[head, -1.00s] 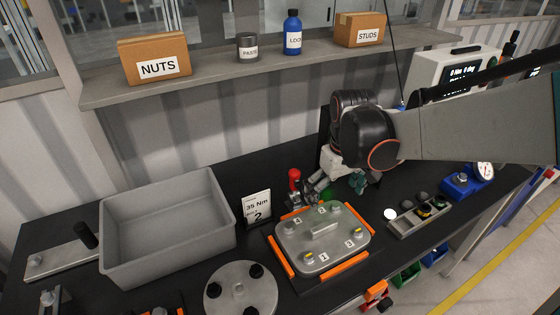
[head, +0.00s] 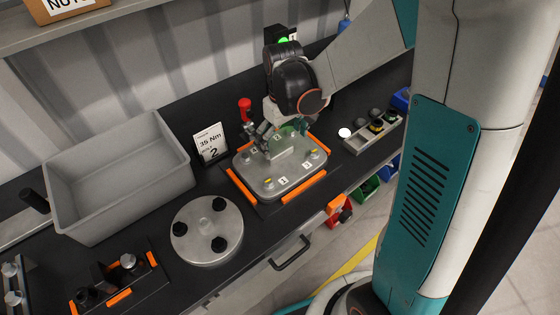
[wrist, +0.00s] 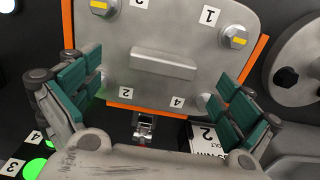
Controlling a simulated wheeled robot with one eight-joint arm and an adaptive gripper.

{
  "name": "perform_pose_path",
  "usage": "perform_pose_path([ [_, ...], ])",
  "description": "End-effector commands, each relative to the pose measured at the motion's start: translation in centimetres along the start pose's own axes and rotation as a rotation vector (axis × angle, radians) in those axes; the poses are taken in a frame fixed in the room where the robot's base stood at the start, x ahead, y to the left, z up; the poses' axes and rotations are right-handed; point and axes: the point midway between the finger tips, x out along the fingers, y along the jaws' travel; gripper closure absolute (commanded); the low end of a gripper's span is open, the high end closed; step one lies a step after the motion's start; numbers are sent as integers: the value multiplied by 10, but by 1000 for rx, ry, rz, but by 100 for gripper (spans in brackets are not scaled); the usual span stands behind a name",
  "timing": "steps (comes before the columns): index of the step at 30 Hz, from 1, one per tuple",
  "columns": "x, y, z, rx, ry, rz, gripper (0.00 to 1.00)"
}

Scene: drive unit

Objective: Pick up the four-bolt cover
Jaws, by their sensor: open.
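The four-bolt cover (head: 270,187) is a grey rounded metal plate with numbered corners, lying flat between orange edge strips on the bench. In the wrist view the cover (wrist: 190,25) fills the upper middle, with a raised bar handle (wrist: 150,64) at its centre. Bolts with yellow marks show at two of its corners. My gripper (head: 274,143) is over the back part of the cover and hides some of it. In the wrist view my gripper (wrist: 155,92) has its teal fingers spread wide to either side, with nothing between them; the handle lies ahead of them.
A round plate with three black knobs (head: 190,235) lies left of the cover. A grey bin (head: 115,185) and a torque card (head: 209,144) stand behind. A red-topped item (head: 245,108) stands close behind the cover. A small parts tray (head: 372,136) is to the right.

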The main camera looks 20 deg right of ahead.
Motion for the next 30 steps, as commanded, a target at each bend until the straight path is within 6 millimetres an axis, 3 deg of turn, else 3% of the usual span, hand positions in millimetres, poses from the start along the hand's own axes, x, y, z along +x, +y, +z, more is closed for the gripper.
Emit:
perform_pose_path([
  [10,46,-4,-5,0,0,0,2],
  [18,48,-4,-5,0,0,0,2],
  [30,48,-4,-5,0,0,0,92],
])
